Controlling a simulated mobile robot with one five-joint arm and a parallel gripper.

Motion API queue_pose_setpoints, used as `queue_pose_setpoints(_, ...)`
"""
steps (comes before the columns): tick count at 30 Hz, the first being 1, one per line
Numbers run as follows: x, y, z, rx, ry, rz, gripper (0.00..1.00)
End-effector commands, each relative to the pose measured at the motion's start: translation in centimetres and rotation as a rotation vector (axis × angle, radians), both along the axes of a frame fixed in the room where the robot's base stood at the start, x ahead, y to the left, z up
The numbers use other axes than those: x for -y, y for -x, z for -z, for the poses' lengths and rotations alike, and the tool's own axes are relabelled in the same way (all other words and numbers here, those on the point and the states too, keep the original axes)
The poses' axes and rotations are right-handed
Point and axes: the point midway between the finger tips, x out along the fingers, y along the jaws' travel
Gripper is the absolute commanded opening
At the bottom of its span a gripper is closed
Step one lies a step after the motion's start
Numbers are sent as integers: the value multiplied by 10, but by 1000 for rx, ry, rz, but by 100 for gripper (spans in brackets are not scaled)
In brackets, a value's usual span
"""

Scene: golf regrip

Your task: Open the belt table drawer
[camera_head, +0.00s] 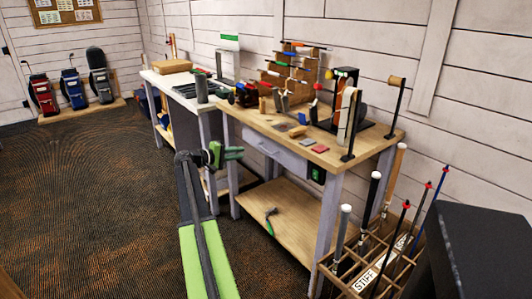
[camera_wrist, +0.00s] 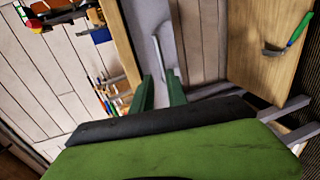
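The belt table (camera_head: 350,146) has a wooden top and a grey drawer (camera_head: 290,157) under its front edge. The drawer looks shut. Its pale bar handle (camera_head: 264,149) shows in the head view; in the wrist view the handle (camera_wrist: 161,56) stands just beyond my fingertips, in line with the gap between them. My gripper (camera_head: 238,154) has green fingers and is at drawer height, in front of the drawer's left part. In the wrist view my gripper (camera_wrist: 161,82) is open with nothing between its fingers. I cannot tell the exact distance to the handle.
A hammer with a green grip (camera_head: 270,221) lies on the lower shelf (camera_head: 290,235). A wooden club rack (camera_head: 375,270) stands close to the table's right. A white workbench (camera_head: 180,80) stands beyond. Golf bags (camera_head: 72,88) line the far wall. The carpet (camera_head: 90,200) at left is clear.

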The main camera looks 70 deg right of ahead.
Motion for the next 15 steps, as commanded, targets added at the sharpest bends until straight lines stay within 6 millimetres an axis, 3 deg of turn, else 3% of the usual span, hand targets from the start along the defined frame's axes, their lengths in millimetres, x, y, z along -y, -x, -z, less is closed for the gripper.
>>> queue_pose_setpoints(15,104,65,29,2,-1,1,19)
